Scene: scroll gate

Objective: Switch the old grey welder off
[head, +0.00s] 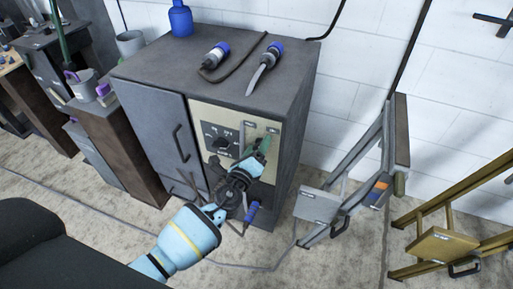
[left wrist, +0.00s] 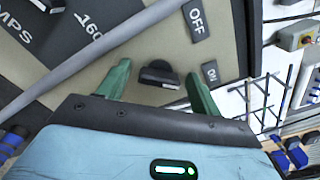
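The old grey welder (head: 237,78) is a dark grey cabinet with a beige control panel (head: 203,112) on its front. The panel carries a round dial (head: 219,139) and two small labels at the upper right. My left gripper (head: 262,146) is in front of the panel's right part and hides what lies behind it. In the left wrist view its green fingers (left wrist: 160,85) are open, one on each side of a small black switch (left wrist: 159,74), with gaps to both. The OFF label (left wrist: 196,18) and the ON label (left wrist: 210,73) are beside the switch. My right gripper is not in view.
A grey bar (left wrist: 95,60) crosses the panel in the left wrist view. Blue-ended connectors (head: 217,54) and a blue bottle (head: 180,18) stand or lie on the welder's top. A grey folding step (head: 322,205) and a yellow one (head: 440,243) stand at right.

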